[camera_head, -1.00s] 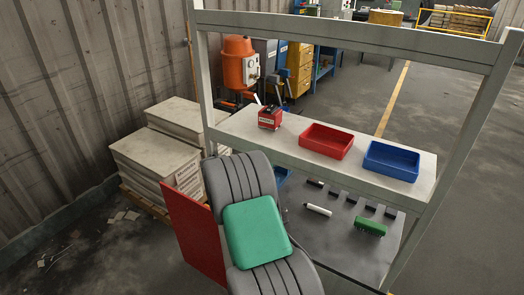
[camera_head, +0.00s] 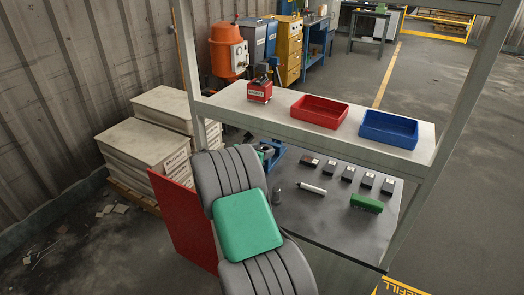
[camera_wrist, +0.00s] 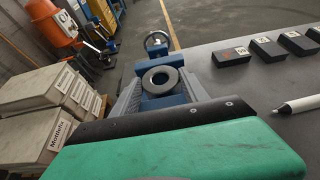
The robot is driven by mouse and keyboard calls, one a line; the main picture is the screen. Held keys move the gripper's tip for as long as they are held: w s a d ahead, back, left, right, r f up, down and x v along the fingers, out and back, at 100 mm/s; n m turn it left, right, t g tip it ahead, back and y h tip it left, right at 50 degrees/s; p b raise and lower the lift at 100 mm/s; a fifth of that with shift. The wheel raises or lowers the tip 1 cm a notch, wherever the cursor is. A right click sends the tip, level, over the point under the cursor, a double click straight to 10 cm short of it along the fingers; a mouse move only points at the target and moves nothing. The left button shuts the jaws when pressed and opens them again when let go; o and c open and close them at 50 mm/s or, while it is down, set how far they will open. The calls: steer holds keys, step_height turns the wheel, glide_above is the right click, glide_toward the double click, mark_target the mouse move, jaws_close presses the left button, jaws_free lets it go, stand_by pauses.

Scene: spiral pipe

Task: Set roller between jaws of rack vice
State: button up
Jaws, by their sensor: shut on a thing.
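The roller is a dark grey ring-shaped cylinder (camera_wrist: 160,91), seen end-on in the wrist view. My gripper (camera_wrist: 160,84) is shut on it, with a grey ribbed finger at each side. The rack vice is blue (camera_wrist: 157,58) and shows behind and around the roller; its round end part stands farther back. In the head view the blue vice (camera_head: 277,154) is at the left back of the bench, partly covered by my arm. The roller and my fingertips are mostly hidden there. I cannot tell whether the roller touches the vice jaws.
The dark bench top (camera_head: 325,220) carries a white marker (camera_head: 312,189), a green block (camera_head: 366,203) and several small black labelled blocks. A shelf above holds a red bin (camera_head: 319,112), a blue bin (camera_head: 389,130) and a red box (camera_head: 259,91). Stacked pale slabs (camera_head: 145,150) stand left.

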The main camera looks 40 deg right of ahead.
steer(key=shift+f, duration=0.35)
